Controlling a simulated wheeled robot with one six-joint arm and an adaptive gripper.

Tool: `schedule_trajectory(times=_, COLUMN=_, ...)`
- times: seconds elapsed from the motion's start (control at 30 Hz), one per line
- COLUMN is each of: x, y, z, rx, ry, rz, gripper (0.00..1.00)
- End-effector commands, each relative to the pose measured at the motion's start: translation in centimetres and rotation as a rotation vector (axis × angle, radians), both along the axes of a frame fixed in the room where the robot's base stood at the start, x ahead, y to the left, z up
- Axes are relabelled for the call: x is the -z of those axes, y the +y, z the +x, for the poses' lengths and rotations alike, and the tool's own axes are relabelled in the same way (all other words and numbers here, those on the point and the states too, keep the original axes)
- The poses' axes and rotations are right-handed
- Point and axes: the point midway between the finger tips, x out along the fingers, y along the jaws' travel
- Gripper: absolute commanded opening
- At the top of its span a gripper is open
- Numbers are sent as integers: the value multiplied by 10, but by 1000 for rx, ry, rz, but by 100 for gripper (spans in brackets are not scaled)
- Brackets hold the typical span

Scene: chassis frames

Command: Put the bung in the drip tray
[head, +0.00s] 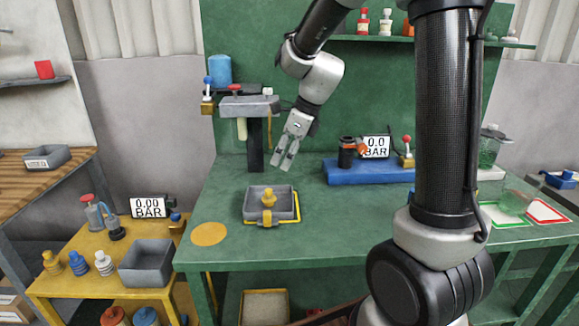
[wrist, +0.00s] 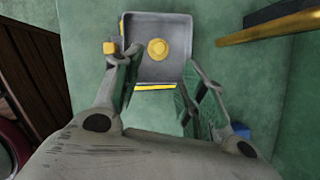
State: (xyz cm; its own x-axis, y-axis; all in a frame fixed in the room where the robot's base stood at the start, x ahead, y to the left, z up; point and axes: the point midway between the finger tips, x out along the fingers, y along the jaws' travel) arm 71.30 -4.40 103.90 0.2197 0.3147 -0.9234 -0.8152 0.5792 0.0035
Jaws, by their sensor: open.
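The grey drip tray (head: 286,216) sits on the green bench in the head view, with a yellow outline around it. A yellow bung (head: 268,197) stands inside it. In the wrist view the bung (wrist: 158,49) shows as a yellow disc on the floor of the tray (wrist: 174,24), apart from its walls. A small yellow block on a grey fitting shows at the tray's outer wall. My gripper (head: 282,166) is open and empty above and behind the tray. In the wrist view its fingers (wrist: 160,66) are spread, with the bung beyond them.
A tap stand (head: 250,106) rises behind the tray. A blue base (head: 366,171) with a valve and gauge stands to the right. A yellow disc (head: 209,234) lies at left. A lower yellow table (head: 75,288) holds several bungs and a grey bin (head: 146,264).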

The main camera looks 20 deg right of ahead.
Motion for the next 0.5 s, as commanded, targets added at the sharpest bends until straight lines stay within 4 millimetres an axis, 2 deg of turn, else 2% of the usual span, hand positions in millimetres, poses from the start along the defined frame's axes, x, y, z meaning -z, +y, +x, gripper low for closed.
schedule_trajectory(times=0.17, x=-7, y=-3, z=-6, rx=-37, ry=-14, rz=-14, gripper=41)
schedule_trajectory(times=0.27, x=-24, y=-11, z=-26, rx=-197, ry=-83, rz=-73, gripper=41)
schedule_trajectory(times=0.37, x=-49, y=-27, z=-65, rx=-500, ry=-195, rz=-193, gripper=41)
schedule_trajectory(times=0.5, x=-76, y=-55, z=-135, rx=-1036, ry=-346, rz=-419, gripper=41)
